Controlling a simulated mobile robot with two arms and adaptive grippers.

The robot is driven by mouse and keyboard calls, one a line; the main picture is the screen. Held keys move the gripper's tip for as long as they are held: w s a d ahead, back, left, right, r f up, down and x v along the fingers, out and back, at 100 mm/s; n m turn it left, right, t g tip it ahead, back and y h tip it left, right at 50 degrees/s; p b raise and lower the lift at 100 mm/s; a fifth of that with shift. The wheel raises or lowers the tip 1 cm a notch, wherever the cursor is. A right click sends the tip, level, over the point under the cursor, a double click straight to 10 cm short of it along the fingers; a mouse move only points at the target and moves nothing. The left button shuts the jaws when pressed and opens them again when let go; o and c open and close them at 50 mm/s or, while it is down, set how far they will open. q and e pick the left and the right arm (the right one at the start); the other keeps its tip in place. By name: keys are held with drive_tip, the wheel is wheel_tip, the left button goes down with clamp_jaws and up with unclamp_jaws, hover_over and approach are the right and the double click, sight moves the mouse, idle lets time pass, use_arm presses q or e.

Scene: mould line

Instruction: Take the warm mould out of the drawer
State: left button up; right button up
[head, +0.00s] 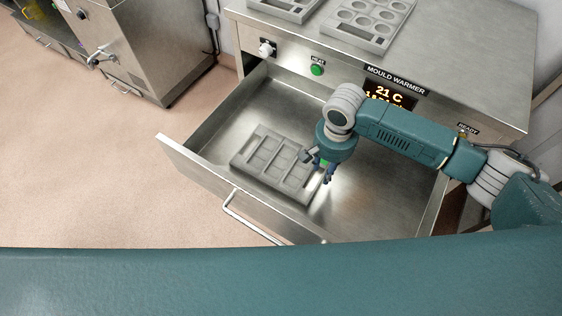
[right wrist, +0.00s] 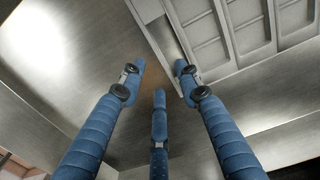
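The mould (head: 268,164), a grey tray with rectangular cavities, lies flat on the drawer floor, left of the drawer's middle. The drawer (head: 375,205) is pulled open. My right gripper (head: 326,176) is over the mould's right end in the head view, its blue fingers pointing down. In the right wrist view its three fingers (right wrist: 158,80) are spread, with nothing seen held between them. There the mould (right wrist: 230,45) fills the upper right, and one finger overlaps its edge. I cannot tell whether they touch. My left gripper is not in view.
The mould warmer's top (head: 455,70) carries two other grey moulds, one with round cavities (head: 368,18). Its display (head: 388,95) reads 21 C, beside a green button (head: 317,69). The drawer front (head: 205,178) has a bar handle (head: 245,218). Drawer floor right of the mould is bare.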

sight(323, 177)
drive_tip(key=f, duration=0.5)
drive_tip(key=shift+w, duration=0.2)
drive_tip(key=shift+c, duration=0.2)
clamp_jaws()
